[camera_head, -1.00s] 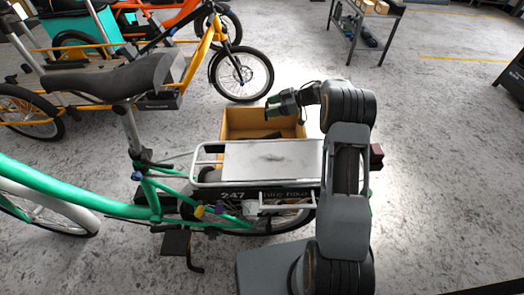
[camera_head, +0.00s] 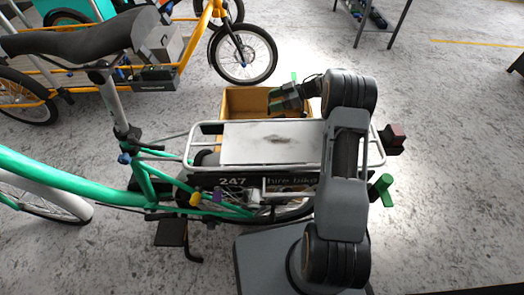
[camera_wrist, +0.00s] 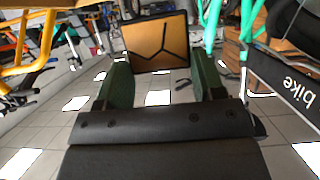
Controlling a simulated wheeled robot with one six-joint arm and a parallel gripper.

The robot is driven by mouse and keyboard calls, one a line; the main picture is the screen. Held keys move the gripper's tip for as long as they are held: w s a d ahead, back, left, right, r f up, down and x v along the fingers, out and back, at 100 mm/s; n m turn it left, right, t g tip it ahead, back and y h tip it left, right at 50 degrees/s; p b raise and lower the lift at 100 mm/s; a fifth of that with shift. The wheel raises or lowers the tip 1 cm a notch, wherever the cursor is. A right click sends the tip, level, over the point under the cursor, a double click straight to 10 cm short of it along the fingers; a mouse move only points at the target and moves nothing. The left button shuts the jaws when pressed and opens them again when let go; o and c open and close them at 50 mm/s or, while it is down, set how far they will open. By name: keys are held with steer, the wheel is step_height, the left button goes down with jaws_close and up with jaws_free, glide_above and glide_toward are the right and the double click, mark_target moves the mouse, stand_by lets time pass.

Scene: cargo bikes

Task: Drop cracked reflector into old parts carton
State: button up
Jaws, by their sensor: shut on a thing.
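The cracked reflector (camera_wrist: 156,43) is a flat amber panel with a dark frame and dark branching crack lines. In the wrist view it sits upright between the green-padded fingers of my gripper (camera_wrist: 162,80), which is shut on it. In the head view my gripper (camera_head: 285,98) is at the right part of the open brown old parts carton (camera_head: 236,103), over or near its rim. The reflector cannot be made out there. The carton stands on the floor behind the green bike's rear rack, which hides its lower front.
The green hire bike's rack (camera_head: 268,144) lies between my base and the carton. A dark red tail light (camera_head: 392,135) sticks out at its right end. A yellow cargo bike (camera_head: 215,30) stands behind. A metal table (camera_head: 370,18) is at the back. Floor on the right is clear.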

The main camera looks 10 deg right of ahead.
steer(key=shift+f+b, duration=0.4)
steer(key=shift+f, duration=0.15)
steer(key=o, duration=1)
steer(key=shift+c, duration=0.2)
steer(key=p+v, duration=0.5)
steer(key=v, duration=0.8)
steer(key=shift+d+r, duration=0.15)
steer(key=shift+d, duration=0.2)
